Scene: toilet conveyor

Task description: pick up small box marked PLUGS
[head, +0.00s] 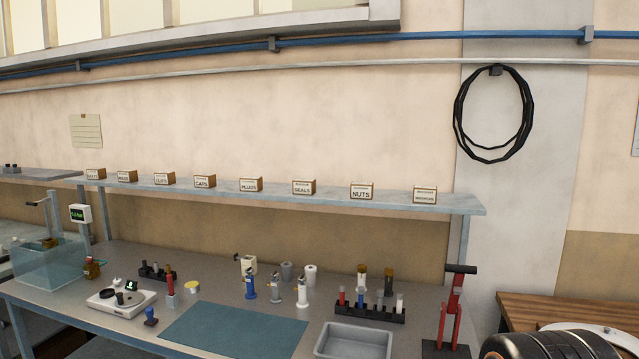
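The small box marked PLUGS (251,185) stands on the long wall shelf (330,200) above the workbench. It is a small brown box with a white label on its front, near the middle of the row. A box marked CAPS (205,181) is to its left and a box marked SEALS (304,188) to its right, both apart from it. A dark ribbed part, seemingly of my arm, shows at the lower right corner. My gripper's fingers are not in view.
The workbench below holds several bottles, a rack of tubes (370,309), a grey tray (353,342), a red lever press (452,312) and a scale (122,298). A box marked NUTS (361,192) stands farther right on the shelf. The space before the shelf looks clear.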

